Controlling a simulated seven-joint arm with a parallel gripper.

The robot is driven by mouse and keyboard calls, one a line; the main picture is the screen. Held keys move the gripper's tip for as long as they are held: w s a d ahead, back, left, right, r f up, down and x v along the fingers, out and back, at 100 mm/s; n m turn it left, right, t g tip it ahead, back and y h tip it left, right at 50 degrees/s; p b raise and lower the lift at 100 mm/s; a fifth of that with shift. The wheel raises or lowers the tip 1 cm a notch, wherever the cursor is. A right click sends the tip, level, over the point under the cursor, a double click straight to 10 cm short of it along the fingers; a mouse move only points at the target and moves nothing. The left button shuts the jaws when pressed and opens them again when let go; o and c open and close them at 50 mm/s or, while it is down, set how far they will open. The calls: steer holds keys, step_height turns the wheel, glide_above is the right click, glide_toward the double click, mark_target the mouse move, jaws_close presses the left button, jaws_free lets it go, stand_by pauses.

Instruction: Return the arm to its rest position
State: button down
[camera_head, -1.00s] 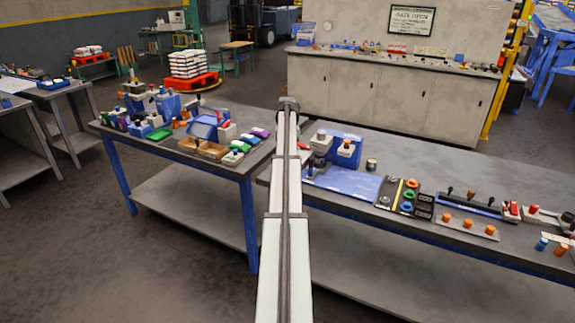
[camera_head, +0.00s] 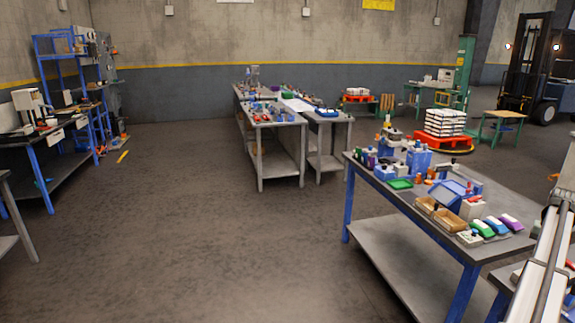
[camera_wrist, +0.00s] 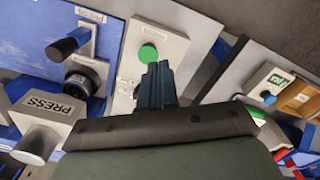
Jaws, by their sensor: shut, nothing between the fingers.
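My arm (camera_head: 545,262) shows at the right edge of the head view, reaching away over the end of a workbench. My gripper (camera_wrist: 157,70) shows in the wrist view as dark blue fingers together, with nothing held. Behind the fingertips is a light grey panel with a green round button (camera_wrist: 148,53). The gripper's tips are not clear in the head view, and I cannot tell how far they are from the panel.
A white block marked PRESS (camera_wrist: 45,130) and a dark round knob (camera_wrist: 80,82) are left of the fingers. A workbench (camera_head: 395,262) with bins and coloured items stands at the right. Open floor (camera_head: 215,240) lies left of it. A forklift (camera_head: 528,70) stands far right.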

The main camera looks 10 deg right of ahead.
steer(key=w+a+f+n, duration=0.1)
steer(key=w+a+f, duration=0.45)
steer(key=a, duration=0.45)
steer(key=w+a+f+n, duration=0.2)
steer(key=w+a+f, duration=0.35)
steer(key=a, duration=0.55)
steer(key=w+a+f+n, duration=0.1)
steer(key=w+a+f, duration=0.4)
steer(key=a, duration=0.5)
steer(key=s+a+f+n, duration=0.1)
steer(key=a+f+n, duration=0.3)
steer(key=a, duration=1.4)
steer(key=a+f+n, duration=0.1)
steer(key=a+f, duration=0.6)
steer(key=a, duration=1.1)
steer(key=s+a+f+n, duration=0.3)
steer(key=s+a, duration=0.6)
steer(key=a, duration=0.5)
steer(key=s+f+g, duration=0.3)
steer(key=s+f, duration=0.7)
steer(key=s, duration=0.4)
steer(key=s+f+g, duration=0.3)
steer(key=s+f, duration=0.7)
steer(key=s, duration=0.5)
steer(key=shift+d+f+g, duration=0.3)
steer(key=shift+d+g, duration=0.05)
steer(key=shift+g, duration=0.05)
